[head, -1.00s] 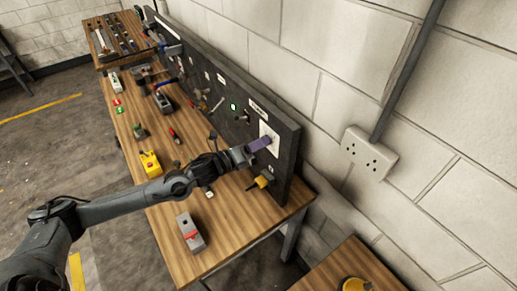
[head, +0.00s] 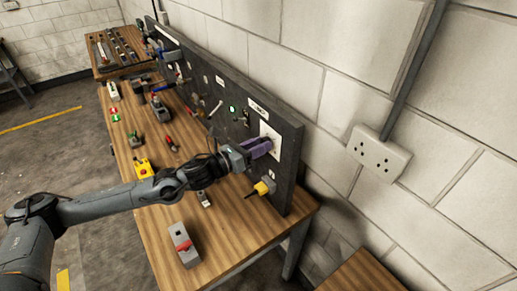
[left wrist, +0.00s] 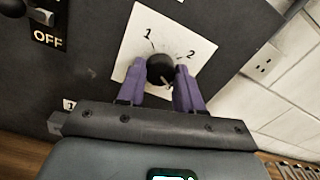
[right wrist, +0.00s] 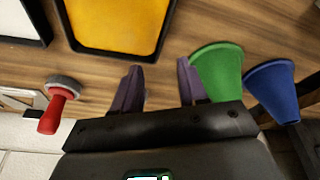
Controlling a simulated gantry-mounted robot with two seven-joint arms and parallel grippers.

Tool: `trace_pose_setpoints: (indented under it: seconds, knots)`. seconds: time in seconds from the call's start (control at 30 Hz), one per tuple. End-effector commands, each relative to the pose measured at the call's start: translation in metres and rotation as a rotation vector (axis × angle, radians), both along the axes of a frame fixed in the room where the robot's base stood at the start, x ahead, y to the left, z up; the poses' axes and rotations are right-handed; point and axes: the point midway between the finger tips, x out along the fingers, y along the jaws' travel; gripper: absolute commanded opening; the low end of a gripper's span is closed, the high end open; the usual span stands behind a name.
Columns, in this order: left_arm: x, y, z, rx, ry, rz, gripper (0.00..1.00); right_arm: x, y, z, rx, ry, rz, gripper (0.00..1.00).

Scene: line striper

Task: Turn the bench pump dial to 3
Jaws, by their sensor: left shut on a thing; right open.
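The pump dial is a black knob (left wrist: 160,68) on a white plate (left wrist: 146,39) marked 1 and 2 in the left wrist view; no 3 can be seen there. The plate also shows on the dark upright panel in the head view (head: 275,141). My left gripper (head: 268,144) reaches the plate, its purple fingers on either side of the knob and shut on it (left wrist: 160,80). The knob's pointer setting is hard to make out. My right gripper (right wrist: 160,85) is open and empty in the right wrist view, away from the dial.
A yellow-and-black plug-like part (head: 264,187) sits just below the dial on the panel. A switch marked OFF (left wrist: 45,38) is left of it. The right wrist view shows green (right wrist: 217,72) and blue (right wrist: 273,91) cones.

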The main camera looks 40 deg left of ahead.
Motion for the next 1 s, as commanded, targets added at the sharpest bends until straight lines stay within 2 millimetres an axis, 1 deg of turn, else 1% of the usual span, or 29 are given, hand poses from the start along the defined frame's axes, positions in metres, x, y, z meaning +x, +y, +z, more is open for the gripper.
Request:
trace_pose_setpoints:
  seconds: [0.4,0.43,0.57,0.6,1.0]
  knots:
    - [0.0,-0.0001,-0.0003,0.007,0.0,-0.001,0.05,0.0001,0.0014,-0.0005,0.006,0.0,-0.004,0.43]
    - [0.0,-0.0001,-0.0004,0.007,0.0,-0.001,0.38,0.0002,0.0016,-0.0004,0.007,0.0,-0.004,0.43]
    - [0.0,-0.0001,-0.0003,0.006,0.0,-0.001,0.58,0.0002,0.0021,-0.0004,0.01,-0.001,-0.006,0.43]
    - [0.0,0.0,-0.0003,0.006,-0.001,0.0,0.61,0.0002,0.0024,-0.0004,0.01,-0.001,-0.006,0.43]
    - [-0.0028,0.0016,-0.0005,0.007,-0.001,0.001,0.61,0.0003,0.0021,-0.0007,0.01,-0.001,-0.006,0.43]
